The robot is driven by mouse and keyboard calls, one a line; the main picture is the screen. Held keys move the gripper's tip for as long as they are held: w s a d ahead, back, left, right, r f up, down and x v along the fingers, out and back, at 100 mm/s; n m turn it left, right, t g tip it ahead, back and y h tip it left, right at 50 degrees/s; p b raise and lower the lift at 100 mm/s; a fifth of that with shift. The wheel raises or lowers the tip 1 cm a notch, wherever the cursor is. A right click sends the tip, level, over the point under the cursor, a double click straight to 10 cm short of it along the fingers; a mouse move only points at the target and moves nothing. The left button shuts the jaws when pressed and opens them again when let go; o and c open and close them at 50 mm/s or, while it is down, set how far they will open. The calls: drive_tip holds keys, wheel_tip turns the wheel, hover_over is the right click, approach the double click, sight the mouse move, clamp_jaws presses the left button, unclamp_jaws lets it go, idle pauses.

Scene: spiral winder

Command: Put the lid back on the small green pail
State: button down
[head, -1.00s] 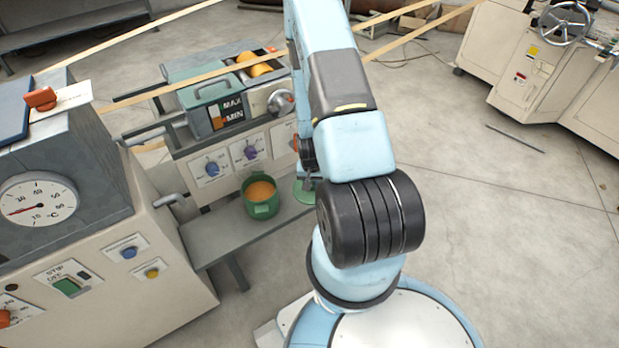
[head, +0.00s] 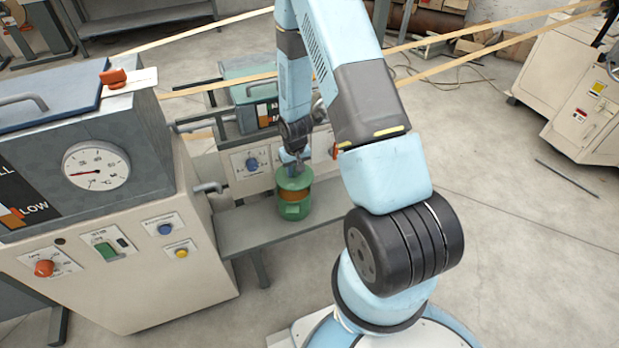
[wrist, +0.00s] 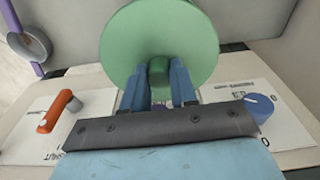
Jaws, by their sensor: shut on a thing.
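The small green pail (head: 294,211) stands on the grey bench and holds something orange-brown. The round pale-green lid (head: 294,178) is just above the pail's mouth, with orange-brown showing between lid and rim. My gripper (head: 293,167) points down over the pail and is shut on the lid's knob. In the wrist view, the blue fingers (wrist: 158,78) sit either side of the dark green knob, and the lid (wrist: 180,35) spreads behind them. The lid hides the pail in the wrist view.
The bench (head: 250,233) is clear around the pail. A panel with a blue knob (head: 252,163) stands close behind it. At left is a cream cabinet with a dial (head: 96,166), and its handle (head: 207,188) sticks out towards the bench. Tan belts run behind my arm.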

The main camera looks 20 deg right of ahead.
sight(293, 181)
drive_tip(key=shift+w+a+r, duration=0.1)
drive_tip(key=shift+w+a, duration=0.05)
drive_tip(key=shift+a, duration=0.1)
drive_tip(key=shift+a+f, duration=0.1)
drive_tip(key=shift+f, duration=3)
drive_tip(key=shift+f, duration=0.15)
drive_tip(key=c, duration=0.8)
unclamp_jaws()
drive_tip(key=shift+o, duration=0.3)
drive_tip(key=o, duration=0.4)
